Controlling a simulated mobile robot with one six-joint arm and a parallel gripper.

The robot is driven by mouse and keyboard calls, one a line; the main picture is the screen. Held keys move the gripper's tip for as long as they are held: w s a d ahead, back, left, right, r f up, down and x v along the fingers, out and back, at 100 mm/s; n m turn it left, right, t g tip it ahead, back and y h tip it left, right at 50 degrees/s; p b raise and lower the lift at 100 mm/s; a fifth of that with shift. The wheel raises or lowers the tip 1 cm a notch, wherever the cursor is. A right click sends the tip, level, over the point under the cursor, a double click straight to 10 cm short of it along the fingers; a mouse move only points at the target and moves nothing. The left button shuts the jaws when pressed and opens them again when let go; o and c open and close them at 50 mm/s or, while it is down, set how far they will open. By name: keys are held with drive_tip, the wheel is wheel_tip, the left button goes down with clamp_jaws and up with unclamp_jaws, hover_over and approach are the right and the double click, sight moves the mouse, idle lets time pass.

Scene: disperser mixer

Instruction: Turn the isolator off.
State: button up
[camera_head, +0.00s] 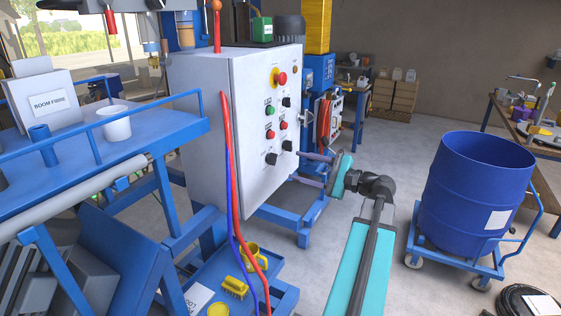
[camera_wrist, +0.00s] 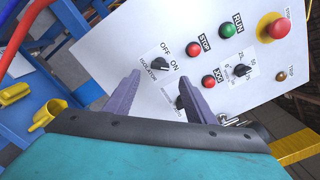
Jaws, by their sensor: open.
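The isolator is a black rotary knob on a white plate marked OFF and ON. In the wrist view the isolator knob (camera_wrist: 160,66) shows just past and between my fingertips. I cannot clearly tell which mark its pointer faces. In the head view it is the lower left knob (camera_head: 271,159) on the grey control cabinet (camera_head: 202,110). My gripper (camera_head: 298,166) is open and empty, its two purple fingers pointing at the lower panel from the right. In the wrist view my gripper (camera_wrist: 160,76) faces the panel, apparently still short of the knob.
Beside the isolator are a red STOP button (camera_wrist: 195,52), a green RUN button (camera_wrist: 226,31), a red JOG button (camera_wrist: 208,80) and a second knob (camera_wrist: 180,102) partly behind a finger. Red and blue cables (camera_head: 233,190) hang along the cabinet. A blue drum (camera_head: 475,195) stands right.

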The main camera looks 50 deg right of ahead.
sight(275, 161)
drive_tip(key=shift+p+x, duration=1)
drive_tip(key=shift+x, duration=2.55)
drive_tip(key=shift+c, duration=0.4)
drive_tip(key=c, duration=1)
drive_tip(key=shift+o, duration=0.3)
drive_tip(key=shift+s+a, duration=0.1)
drive_tip(key=shift+a, duration=0.25)
drive_tip(key=shift+d+f+b, duration=0.15)
drive_tip(key=shift+d+b, duration=0.05)
drive_tip(key=shift+b, duration=0.1)
